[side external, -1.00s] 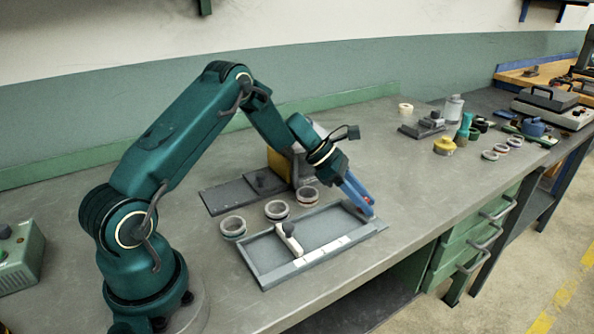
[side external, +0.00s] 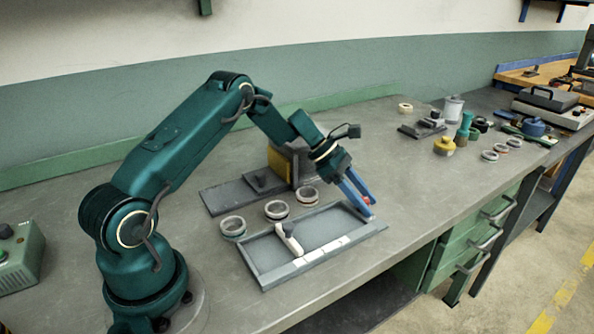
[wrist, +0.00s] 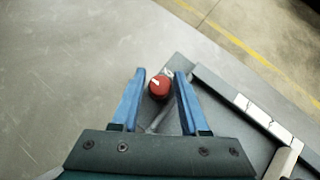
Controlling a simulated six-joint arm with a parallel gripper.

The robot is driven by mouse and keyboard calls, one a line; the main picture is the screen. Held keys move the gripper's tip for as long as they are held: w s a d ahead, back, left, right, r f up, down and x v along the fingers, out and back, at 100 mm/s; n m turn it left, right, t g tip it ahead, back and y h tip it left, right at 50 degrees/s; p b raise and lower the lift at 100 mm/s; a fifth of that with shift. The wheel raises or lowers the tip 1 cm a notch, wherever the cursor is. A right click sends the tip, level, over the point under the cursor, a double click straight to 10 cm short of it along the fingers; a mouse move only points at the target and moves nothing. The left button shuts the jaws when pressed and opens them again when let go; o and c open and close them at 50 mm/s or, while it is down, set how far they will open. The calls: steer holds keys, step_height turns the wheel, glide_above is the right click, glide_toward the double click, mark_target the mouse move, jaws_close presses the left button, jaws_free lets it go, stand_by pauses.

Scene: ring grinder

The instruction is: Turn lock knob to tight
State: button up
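The lock knob (wrist: 159,90) is red with a white pointer line on top. In the wrist view it shows between my two blue fingers, near their tips, with a gap on each side. The pointer line slants toward the upper left there. My gripper (wrist: 160,73) is open and angled down. In the side view my gripper (side external: 369,208) is at the right end of the grey tray-like fixture (side external: 268,277), and only a bit of red shows between the fingers. A small pale mark lies beside the knob, too small to read.
The fixture holds a white bar with a dark-topped handle (side external: 289,238) and has a pale strip along its front edge. Several rings (side external: 277,209) stand behind it. A yellow-faced grinder block (side external: 283,163) is farther back.

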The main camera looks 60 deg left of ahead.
mark_target(365, 200)
steer(key=shift+v, duration=2.55)
steer(key=shift+d, duration=0.1)
steer(key=s+d+r+m+y, duration=0.1)
steer(key=s+d+r+m, duration=0.45)
steer(key=r, duration=0.25)
steer(key=s+d+r+m+y, duration=0.1)
steer(key=s+d+r+m, duration=0.35)
steer(key=d+r, duration=0.35)
steer(key=s+m+y, duration=0.3)
steer(key=s+m, duration=0.4)
steer(key=s, duration=0.2)
steer(key=s+a+f+m+y, duration=0.2)
steer(key=s+a+f+m, duration=0.2)
steer(key=s+f+m, duration=0.1)
steer(key=s+m, duration=0.1)
steer(key=m, duration=0.1)
steer(key=shift+s+m+t, duration=0.3)
steer(key=shift+m, duration=0.1)
